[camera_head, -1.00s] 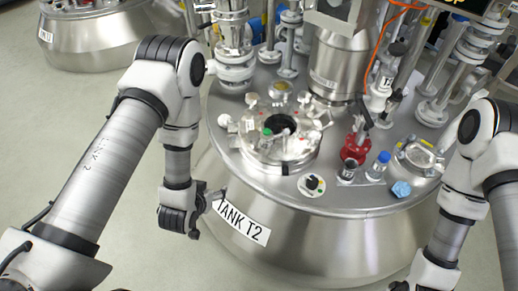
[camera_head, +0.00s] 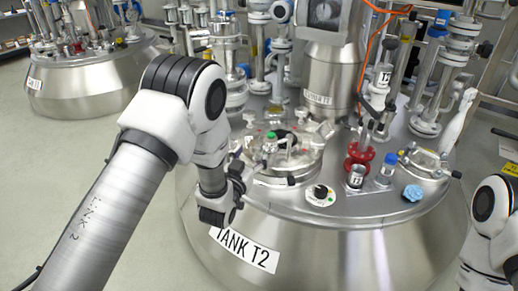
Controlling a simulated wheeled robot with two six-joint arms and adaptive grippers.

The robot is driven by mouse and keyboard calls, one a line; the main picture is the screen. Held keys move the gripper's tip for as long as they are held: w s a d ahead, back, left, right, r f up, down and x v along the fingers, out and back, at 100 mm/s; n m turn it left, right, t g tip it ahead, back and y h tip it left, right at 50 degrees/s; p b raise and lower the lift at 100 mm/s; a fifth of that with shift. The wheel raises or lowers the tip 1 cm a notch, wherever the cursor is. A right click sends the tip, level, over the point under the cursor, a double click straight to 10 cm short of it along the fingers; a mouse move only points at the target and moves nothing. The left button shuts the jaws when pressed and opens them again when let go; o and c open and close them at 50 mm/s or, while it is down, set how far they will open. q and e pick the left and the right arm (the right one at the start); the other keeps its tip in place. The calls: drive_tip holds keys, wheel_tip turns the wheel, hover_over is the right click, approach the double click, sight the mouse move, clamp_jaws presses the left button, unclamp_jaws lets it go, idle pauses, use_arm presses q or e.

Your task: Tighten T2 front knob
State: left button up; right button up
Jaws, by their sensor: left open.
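Tank T2 (camera_head: 330,255) is a steel vessel with a "TANK T2" label on its front. On its top, a round hatch (camera_head: 300,160) carries several clamp fittings around its rim, with a small black-ended fitting (camera_head: 290,181) at the front. A black knob on a white dial (camera_head: 320,194) sits just right of it, near the tank's front edge. I cannot tell which of these is the front knob. My left gripper (camera_head: 238,185) is open, at the tank's left front edge, left of the hatch and above the label. Its fingertips are partly hidden.
A red valve (camera_head: 359,158), a blue-capped fitting (camera_head: 387,167) and a light-blue knob (camera_head: 412,193) stand right of the dial. Pipes and a steel column (camera_head: 330,80) crowd the back. Another tank (camera_head: 80,85) stands at far left. Floor is free between the tanks.

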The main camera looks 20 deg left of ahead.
sight(259, 143)
use_arm(q)
drive_tip(key=w+b, duration=0.1)
drive_tip(key=w, duration=0.4)
drive_tip(key=shift+w+d+f, duration=0.1)
drive_tip(key=shift+w+f, duration=0.05)
drive_tip(key=shift+w+b, duration=0.3)
drive_tip(key=shift+w, duration=0.1)
drive_tip(key=c, duration=1.1)
drive_tip(key=shift+o, duration=0.2)
drive_tip(key=shift+h, duration=0.3)
